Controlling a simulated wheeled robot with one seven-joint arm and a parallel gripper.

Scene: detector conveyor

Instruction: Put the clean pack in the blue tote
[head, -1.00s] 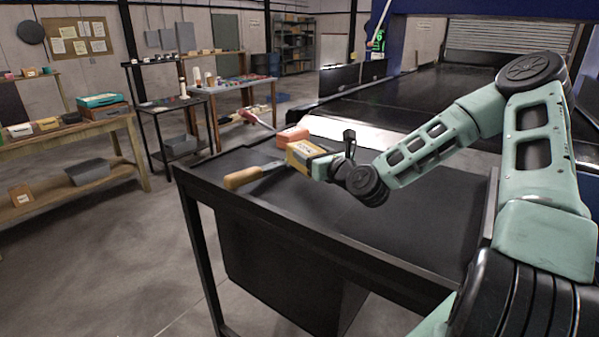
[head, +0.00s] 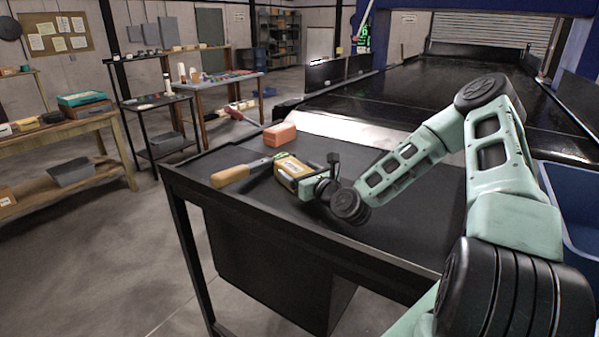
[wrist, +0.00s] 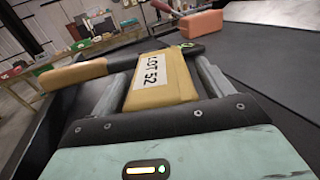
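A yellow pack (head: 292,169) with a white label reading "LOT 52" is between the fingers of my gripper (wrist: 163,74). No mark shows which pack is the clean one. The blue tote (head: 571,205) is at the right edge of the head view, cut off by the frame and partly behind my arm.
A wooden-handled tool (head: 231,176) lies on the black table (head: 390,213) left of the pack. An orange-pink block (head: 280,134) sits behind the pack. The dark conveyor (head: 440,95) lies beyond. The table's right part is bare. Shelves and workbenches stand at left.

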